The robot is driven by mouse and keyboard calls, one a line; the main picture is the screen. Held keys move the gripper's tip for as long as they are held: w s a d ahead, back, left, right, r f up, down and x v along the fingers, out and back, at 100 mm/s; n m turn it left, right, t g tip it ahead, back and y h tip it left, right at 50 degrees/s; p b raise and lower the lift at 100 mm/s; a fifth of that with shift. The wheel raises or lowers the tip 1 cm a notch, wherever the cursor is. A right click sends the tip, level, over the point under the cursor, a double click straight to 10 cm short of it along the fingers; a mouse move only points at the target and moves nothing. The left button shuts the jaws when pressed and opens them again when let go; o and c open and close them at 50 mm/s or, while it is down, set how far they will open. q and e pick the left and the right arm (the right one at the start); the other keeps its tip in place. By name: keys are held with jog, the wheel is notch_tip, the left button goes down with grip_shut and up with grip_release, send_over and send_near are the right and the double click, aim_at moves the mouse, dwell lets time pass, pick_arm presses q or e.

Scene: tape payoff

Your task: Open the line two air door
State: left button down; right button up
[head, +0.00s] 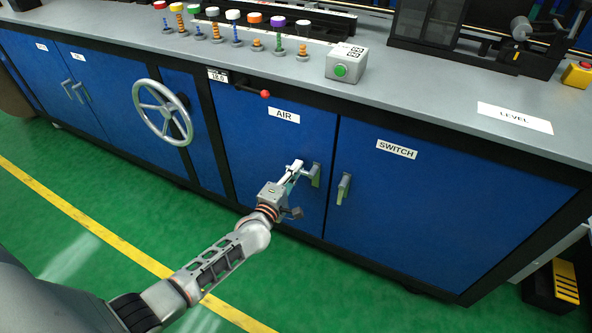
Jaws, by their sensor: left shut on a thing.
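The blue air door (265,140), labelled AIR, is in the middle of the long cabinet in the head view. It looks closed, flush with the cabinet front. Its grey upright handle (315,175) is near its right edge. My left gripper (298,170) is at this handle and shut on it; the fingers partly hide where they meet it. My left arm reaches in from the lower left. My right gripper is not in view.
Right of the air door is the SWITCH door (430,205) with its own handle (343,187). A grey handwheel (162,112) juts out at the left, and a red-knobbed lever (264,94) sits above the air door. The green floor (130,215) in front is clear.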

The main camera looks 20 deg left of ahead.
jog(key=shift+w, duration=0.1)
pick_arm(q)
jog(key=shift+s+a, duration=0.2)
jog(key=shift+s, duration=0.1)
jog(key=s+a+m+g+h+b, duration=0.1)
jog(key=s+a+m+h, duration=0.2)
jog(key=s, duration=0.9)
jog(key=a+h, duration=0.2)
jog(key=shift+s+a+m+h+b, duration=0.15)
jog(key=shift+s+m+h+b, duration=0.05)
jog(key=shift+m+h+b, duration=0.2)
jog(key=c, duration=2.1)
grip_release()
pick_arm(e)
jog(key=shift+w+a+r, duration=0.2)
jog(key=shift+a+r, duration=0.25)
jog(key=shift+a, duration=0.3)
pick_arm(q)
jog(key=v, duration=1.2)
jog(key=shift+r, duration=0.1)
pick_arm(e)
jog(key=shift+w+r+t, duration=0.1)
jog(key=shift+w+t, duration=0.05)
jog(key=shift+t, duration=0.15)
